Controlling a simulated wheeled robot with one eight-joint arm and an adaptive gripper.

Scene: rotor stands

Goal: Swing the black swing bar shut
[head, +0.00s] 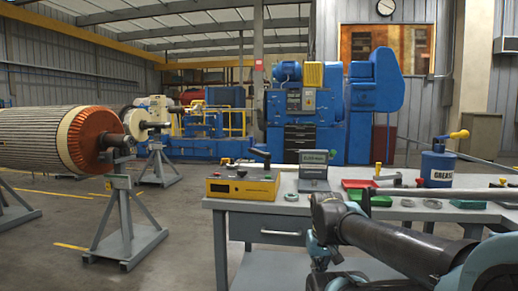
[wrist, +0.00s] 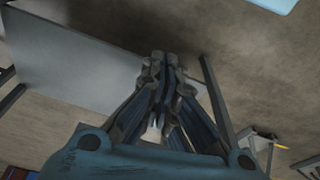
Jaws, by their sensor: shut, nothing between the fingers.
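I cannot surely pick out the black swing bar in either view. In the head view, a dark upright lever (head: 261,157) stands behind the yellow box (head: 242,187) on the workbench, but I cannot tell if it is the bar. In the wrist view my gripper (wrist: 162,64) is shut and empty, its fingertips together. Below it are a flat grey surface (wrist: 95,75) and the brown-grey floor, with no black bar between or touching the fingers. In the head view my dark arm crosses the lower right, in front of the workbench; my fingers cannot be made out there.
The workbench (head: 275,212) holds a grey display unit (head: 313,170), a red tray (head: 368,184) and a blue grease can (head: 437,167). At left, a large rotor (head: 50,140) rests on a grey stand (head: 125,225). Floor between stand and bench is clear.

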